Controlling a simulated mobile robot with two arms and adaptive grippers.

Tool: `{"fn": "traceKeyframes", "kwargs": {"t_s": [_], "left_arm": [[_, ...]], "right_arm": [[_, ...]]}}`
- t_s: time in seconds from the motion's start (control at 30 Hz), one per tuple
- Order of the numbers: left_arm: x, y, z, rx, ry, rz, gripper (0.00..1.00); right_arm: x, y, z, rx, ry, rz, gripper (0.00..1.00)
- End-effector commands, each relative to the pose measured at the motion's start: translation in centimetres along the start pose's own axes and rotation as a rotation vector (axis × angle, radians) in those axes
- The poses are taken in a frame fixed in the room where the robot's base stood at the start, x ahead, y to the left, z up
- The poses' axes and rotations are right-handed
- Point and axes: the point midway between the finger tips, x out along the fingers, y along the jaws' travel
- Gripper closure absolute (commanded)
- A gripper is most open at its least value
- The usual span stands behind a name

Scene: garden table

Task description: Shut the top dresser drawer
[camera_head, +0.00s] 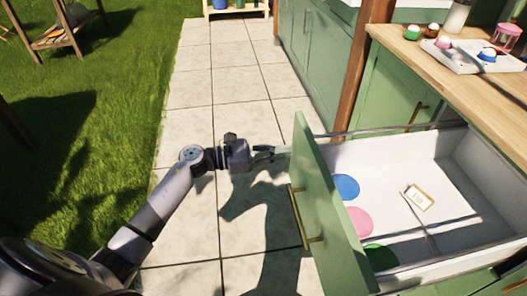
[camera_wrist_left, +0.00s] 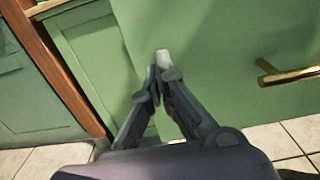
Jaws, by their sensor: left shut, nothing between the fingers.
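The top dresser drawer (camera_head: 318,220) is pulled far out, with a green front panel and a white inside. Its brass handle (camera_head: 301,215) is on the outer face and also shows in the left wrist view (camera_wrist_left: 285,73). My left gripper (camera_head: 285,150) is shut and empty, in front of the panel near its far upper end. In the left wrist view its fingertips (camera_wrist_left: 163,62) point at the green panel, left of the handle. I cannot tell whether they touch it. My right gripper is not in view.
The wooden countertop (camera_head: 440,62) above holds a tray (camera_head: 470,58) with small items. The paved floor (camera_head: 190,95) left of the drawer is clear.

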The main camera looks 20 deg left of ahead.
Motion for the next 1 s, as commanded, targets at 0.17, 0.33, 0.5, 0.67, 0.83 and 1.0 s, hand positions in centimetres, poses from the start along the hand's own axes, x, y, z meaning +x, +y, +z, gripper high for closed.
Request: {"fn": "traceKeyframes", "kwargs": {"t_s": [0.17,0.33,0.5,0.67,0.83,1.0], "left_arm": [[0.9,0.0,-0.1,-0.001,0.001,0.0,1.0],[0.9,0.0,-0.1,-0.001,0.001,0.0,1.0],[0.9,0.0,-0.1,-0.001,0.001,0.0,1.0],[1.6,0.0,-0.1,0.0,-0.001,0.0,1.0],[4.0,0.0,-0.2,-0.001,-0.003,-0.002,1.0],[8.0,0.0,-0.2,0.001,-0.004,-0.002,1.0]], "right_arm": [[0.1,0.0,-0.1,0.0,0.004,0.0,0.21],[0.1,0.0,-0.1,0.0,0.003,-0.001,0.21],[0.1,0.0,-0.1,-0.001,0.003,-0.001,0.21],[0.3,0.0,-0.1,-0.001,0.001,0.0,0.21],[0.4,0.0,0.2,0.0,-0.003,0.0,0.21],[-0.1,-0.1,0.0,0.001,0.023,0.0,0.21]]}}
